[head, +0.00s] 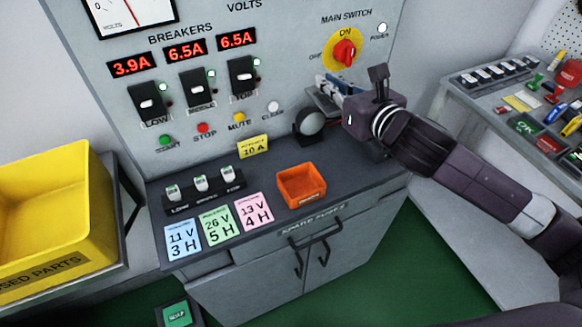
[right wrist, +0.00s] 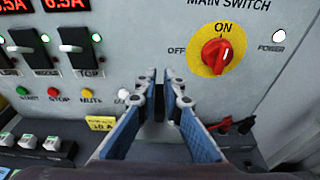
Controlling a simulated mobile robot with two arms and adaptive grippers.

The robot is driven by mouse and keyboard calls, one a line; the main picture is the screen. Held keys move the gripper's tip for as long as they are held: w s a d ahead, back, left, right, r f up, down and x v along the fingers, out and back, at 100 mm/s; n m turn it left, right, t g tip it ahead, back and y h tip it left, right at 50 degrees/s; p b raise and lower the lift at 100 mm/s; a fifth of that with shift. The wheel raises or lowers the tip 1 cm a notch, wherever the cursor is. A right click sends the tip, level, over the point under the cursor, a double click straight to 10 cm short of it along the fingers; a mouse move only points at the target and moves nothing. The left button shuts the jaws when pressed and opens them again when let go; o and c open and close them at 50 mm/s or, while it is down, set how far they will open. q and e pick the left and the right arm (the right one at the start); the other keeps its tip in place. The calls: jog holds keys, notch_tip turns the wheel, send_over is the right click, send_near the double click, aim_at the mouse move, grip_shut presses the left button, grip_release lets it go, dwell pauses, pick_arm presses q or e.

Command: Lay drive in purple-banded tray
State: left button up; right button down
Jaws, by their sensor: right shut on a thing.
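My right gripper (head: 330,86) is in front of the panel, below and left of the red main switch. In the right wrist view its blue-padded fingers (right wrist: 166,90) are shut on a thin dark thing (right wrist: 159,106), seen nearly edge-on. It may be the drive, but most of it is hidden between the fingers. No purple-banded tray shows in either view. My left gripper is not in view.
A yellow used-parts bin (head: 50,205) stands at left. A cluttered bench (head: 480,100) is at right. Green floor shows between the counter and bench.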

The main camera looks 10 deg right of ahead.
notch_tip(320, 180, down, 8)
jog(key=d, duration=0.1)
jog(key=b, duration=0.1)
send_over(323, 160)
notch_tip(323, 160, down, 7)
jog(key=shift+r, duration=0.1)
jog(key=shift+f, duration=0.65)
notch_tip(323, 160, down, 4)
jog(key=shift+r+b, duration=0.25)
jog(key=shift+b, duration=0.1)
jog(key=shift+f, duration=0.2)
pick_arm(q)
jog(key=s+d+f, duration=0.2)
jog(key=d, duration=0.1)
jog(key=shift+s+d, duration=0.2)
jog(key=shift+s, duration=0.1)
pick_arm(e)
jog(key=shift+f, duration=0.1)
jog(key=c, duration=2.1)
grip_release()
